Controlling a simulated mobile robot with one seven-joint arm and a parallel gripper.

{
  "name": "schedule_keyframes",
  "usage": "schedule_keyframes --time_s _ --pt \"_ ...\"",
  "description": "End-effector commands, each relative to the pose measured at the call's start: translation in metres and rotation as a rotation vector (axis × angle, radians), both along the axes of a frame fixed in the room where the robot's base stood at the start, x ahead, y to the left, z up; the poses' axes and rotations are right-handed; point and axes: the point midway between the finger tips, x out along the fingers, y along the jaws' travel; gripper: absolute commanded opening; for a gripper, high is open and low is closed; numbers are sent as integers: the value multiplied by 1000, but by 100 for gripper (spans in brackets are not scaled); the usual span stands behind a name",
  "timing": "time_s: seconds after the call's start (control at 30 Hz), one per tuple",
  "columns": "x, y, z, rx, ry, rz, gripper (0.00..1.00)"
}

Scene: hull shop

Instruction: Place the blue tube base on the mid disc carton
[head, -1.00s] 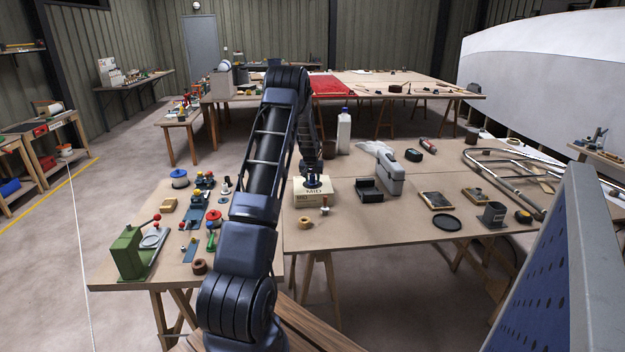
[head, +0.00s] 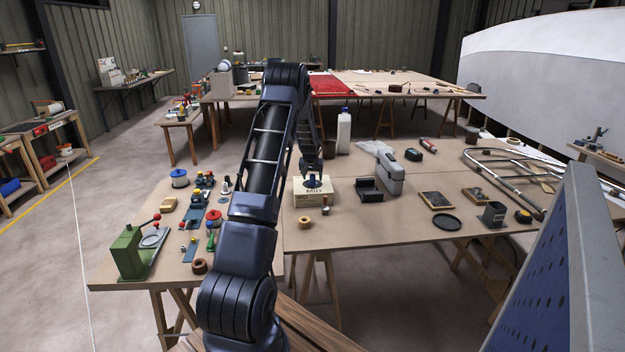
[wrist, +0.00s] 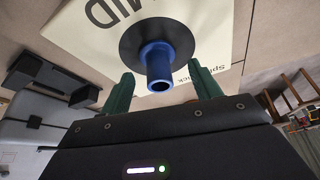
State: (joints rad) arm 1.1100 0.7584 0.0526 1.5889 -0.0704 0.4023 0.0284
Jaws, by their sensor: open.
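The blue tube base, a blue tube (wrist: 160,68) on a round black foot, stands on the top face of the mid disc carton (wrist: 222,20). In the head view the tube base (head: 313,183) shows small on the carton (head: 315,199), whose sides carry the letters MID. My gripper (wrist: 160,88) is open. Its two green fingers are apart, one on each side of the tube's free end, with a gap to the tube. In the head view my gripper (head: 313,167) is just above the tube base, and its fingers are too small to make out.
A black open bin (head: 369,190) and a grey case (head: 391,180) stand right of the carton. A wooden ring (head: 305,222) and a small stamp-like piece (head: 325,210) lie in front. A white bottle (head: 344,132) stands behind. Free tabletop lies at the front right.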

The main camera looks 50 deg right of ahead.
Motion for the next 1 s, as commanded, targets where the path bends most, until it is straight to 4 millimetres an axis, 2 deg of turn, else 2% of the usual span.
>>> schedule_keyframes --time_s 0.3,0.53,0.7,0.87,1.0 --pt "-11 18 54 -2 -2 -1 63" --pt "-17 30 85 -1 0 0 63" --pt "-20 35 96 0 0 0 63" --pt "-20 36 99 0 0 0 63" --pt "-14 43 105 -1 -1 10 63"
